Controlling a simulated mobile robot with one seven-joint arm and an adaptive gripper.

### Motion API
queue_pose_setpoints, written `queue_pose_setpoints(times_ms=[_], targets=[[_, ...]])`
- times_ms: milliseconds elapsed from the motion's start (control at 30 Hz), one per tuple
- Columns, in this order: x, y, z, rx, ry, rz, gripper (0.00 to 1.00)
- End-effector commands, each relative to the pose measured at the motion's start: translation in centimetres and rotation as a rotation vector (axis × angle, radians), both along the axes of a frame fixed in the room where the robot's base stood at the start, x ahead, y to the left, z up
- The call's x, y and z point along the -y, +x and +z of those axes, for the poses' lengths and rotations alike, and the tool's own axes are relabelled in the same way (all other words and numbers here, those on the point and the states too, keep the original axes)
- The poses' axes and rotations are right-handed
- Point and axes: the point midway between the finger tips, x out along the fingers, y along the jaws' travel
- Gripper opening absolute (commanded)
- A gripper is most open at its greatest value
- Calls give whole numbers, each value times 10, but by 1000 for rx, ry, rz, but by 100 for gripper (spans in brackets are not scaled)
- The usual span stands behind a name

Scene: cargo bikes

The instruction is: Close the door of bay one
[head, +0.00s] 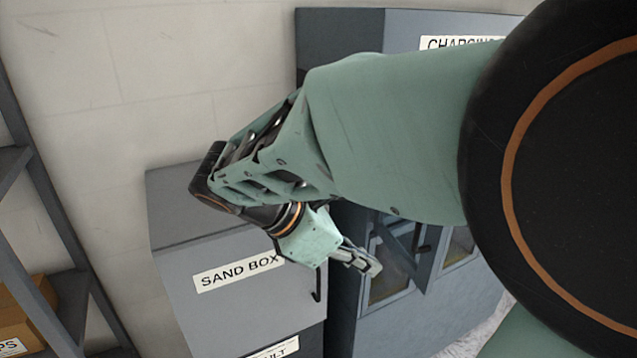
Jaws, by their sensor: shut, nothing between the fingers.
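A blue-grey cabinet (345,30) stands at the back, with a sign of which "CHARGING" partly shows. Low on its front are bays with windowed doors. One door panel (430,262) with a dark handle stands out from the front and looks ajar, beside a windowed opening (388,285). No bay number is readable, so I cannot tell which is bay one. My gripper (368,264) is shut and empty, in front of the windowed opening and left of the ajar panel. Whether it touches anything is unclear. My arm hides much of the cabinet.
A grey sand box cabinet (185,280) with a dark handle stands left of the charging cabinet, below my wrist. A dark shelf rack (48,200) with a cardboard box (25,318) is at the far left. Pale floor shows at the lower right.

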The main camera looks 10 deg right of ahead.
Motion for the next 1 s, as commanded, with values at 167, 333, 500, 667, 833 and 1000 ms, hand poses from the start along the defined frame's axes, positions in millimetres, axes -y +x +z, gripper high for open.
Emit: queue_pose_setpoints(times_ms=[167,333,500,667,833,1000], targets=[[24,3,-23,-2,1,-6,0],[50,7,-50,-2,2,-6,0],[75,13,-63,2,3,-8,0],[94,16,-63,2,3,-6,0],[102,18,-64,2,4,-4,0],[102,18,-64,3,4,-4,0]])
